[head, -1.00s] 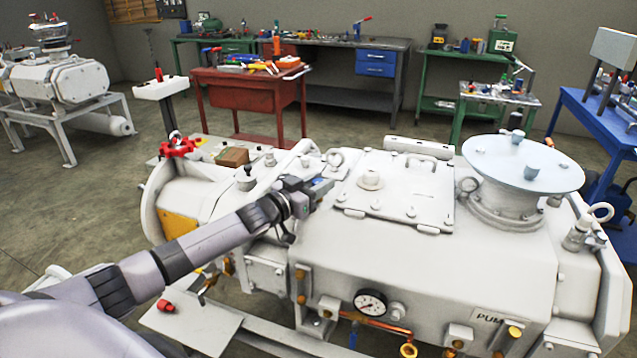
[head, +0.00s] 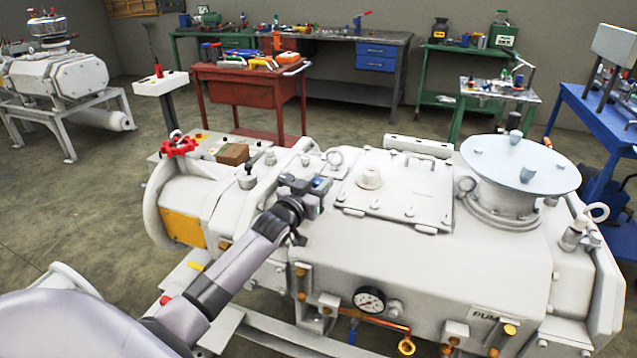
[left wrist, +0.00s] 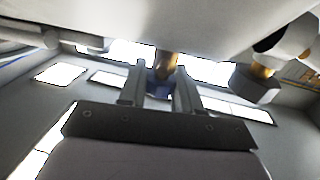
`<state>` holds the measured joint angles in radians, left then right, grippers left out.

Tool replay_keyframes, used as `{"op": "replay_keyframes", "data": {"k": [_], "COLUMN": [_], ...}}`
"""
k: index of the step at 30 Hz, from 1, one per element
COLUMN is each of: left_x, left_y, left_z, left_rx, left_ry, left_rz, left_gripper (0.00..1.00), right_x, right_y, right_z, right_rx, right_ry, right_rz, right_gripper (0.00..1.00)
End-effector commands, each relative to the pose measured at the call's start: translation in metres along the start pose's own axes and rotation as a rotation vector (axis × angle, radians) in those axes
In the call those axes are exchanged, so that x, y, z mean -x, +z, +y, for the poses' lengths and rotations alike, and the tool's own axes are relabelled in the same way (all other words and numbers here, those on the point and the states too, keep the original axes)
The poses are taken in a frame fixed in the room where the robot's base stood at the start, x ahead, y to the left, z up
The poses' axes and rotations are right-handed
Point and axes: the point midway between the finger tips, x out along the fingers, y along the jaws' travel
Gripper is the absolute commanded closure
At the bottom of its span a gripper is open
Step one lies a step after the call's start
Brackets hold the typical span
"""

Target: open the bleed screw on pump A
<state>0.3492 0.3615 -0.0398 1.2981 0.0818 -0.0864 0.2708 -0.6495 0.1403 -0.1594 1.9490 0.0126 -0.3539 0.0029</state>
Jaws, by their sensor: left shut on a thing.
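My left gripper (head: 320,186) is at the pump's top, left of the bolted square cover. In the left wrist view my left gripper (left wrist: 161,88) has its two fingers around a small blue and brass piece (left wrist: 165,66), which looks like a screw standing out from the white casing. In the head view the hand hides most of this piece. My right gripper is not in view.
A pale round flange cover (head: 520,165) and lifting eyes stand on the pump's top. A red handwheel (head: 180,147) is at its left end, and a pressure gauge (head: 369,300) is on its front. A light hex fitting (left wrist: 255,84) is right of the fingers.

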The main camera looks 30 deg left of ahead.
Motion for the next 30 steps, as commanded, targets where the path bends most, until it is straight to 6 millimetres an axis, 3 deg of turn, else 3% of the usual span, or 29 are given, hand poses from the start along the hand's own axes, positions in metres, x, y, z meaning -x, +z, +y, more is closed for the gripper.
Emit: {"op": "replay_keyframes", "data": {"k": [1, 3, 4, 6, 17, 30], "left_x": [-0.002, -0.002, -0.002, -0.002, 0.002, 0.05], "left_y": [-0.01, -0.01, -0.01, -0.01, -0.003, -0.004], "left_z": [-0.001, -0.001, -0.001, -0.001, 0.0, -0.001], "left_rx": [0.0, 0.0, 0.0, 0.0, 0.001, 0.0], "left_ry": [0.001, 0.001, 0.001, 0.001, 0.001, 0.001], "left_rz": [0.02, 0.021, 0.021, 0.021, 0.008, 0.009], "left_gripper": [0.98, 0.98, 0.61, 0.43, 0.43, 0.43], "right_x": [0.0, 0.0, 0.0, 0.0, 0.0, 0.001], "right_y": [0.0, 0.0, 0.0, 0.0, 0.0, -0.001], "right_z": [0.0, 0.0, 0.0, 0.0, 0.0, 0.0], "right_rx": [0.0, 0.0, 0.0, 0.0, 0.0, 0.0], "right_ry": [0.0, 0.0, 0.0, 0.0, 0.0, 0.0], "right_rz": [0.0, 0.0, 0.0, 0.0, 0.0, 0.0], "right_gripper": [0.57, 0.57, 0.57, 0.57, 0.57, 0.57]}}
